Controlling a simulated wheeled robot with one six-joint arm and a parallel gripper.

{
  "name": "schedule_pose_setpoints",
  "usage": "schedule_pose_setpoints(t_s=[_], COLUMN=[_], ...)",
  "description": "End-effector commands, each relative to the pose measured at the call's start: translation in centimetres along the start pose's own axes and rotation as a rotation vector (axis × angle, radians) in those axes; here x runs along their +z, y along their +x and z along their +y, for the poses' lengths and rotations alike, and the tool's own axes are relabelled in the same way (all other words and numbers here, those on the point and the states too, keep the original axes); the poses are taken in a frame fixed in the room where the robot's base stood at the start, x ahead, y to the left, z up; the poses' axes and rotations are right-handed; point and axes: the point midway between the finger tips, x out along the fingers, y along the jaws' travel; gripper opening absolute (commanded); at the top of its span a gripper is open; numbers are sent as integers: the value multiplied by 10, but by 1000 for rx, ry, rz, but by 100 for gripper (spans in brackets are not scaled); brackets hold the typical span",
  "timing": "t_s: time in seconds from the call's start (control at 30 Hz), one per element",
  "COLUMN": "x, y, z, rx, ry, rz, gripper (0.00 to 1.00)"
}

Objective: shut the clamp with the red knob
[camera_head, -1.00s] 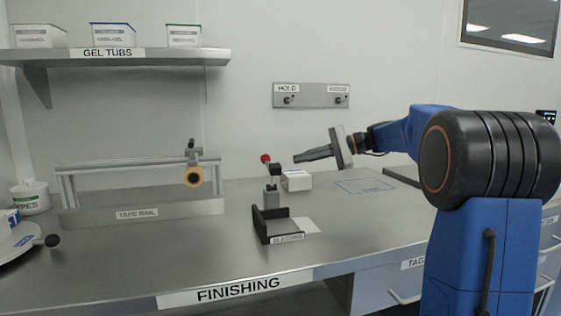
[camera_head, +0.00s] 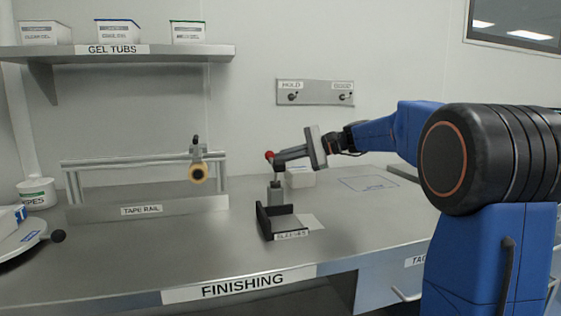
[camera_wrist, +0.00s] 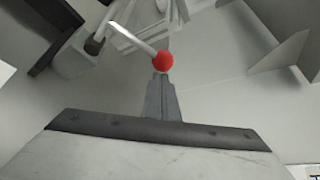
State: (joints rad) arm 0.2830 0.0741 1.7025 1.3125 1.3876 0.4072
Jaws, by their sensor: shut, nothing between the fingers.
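The red knob (camera_head: 269,155) sits at the end of the clamp's thin lever, above the clamp's grey post (camera_head: 275,190) on the bench. In the wrist view the red knob (camera_wrist: 162,61) is at the top centre, with its pale lever running up and left. My gripper (camera_head: 277,160) is shut and empty, pointing left, with its fingertips at or very close to the knob. In the wrist view the shut fingers (camera_wrist: 161,80) end just below the knob. I cannot tell whether they touch it. The gripper partly hides the lever in the head view.
A black sleeves holder (camera_head: 266,222) stands at the clamp's foot. A white box (camera_head: 300,178) is behind it.

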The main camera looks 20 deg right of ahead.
Motion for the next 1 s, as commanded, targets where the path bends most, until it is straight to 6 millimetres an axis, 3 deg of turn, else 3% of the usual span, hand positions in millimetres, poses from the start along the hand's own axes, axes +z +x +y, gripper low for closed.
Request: schedule_pose_setpoints(t_s=[0.63,1.0], x=[6,23], y=[-3,-12], z=[0,-4], rx=[-14,-109], ry=[-24,-198], rz=[0,0], gripper=[0,0])
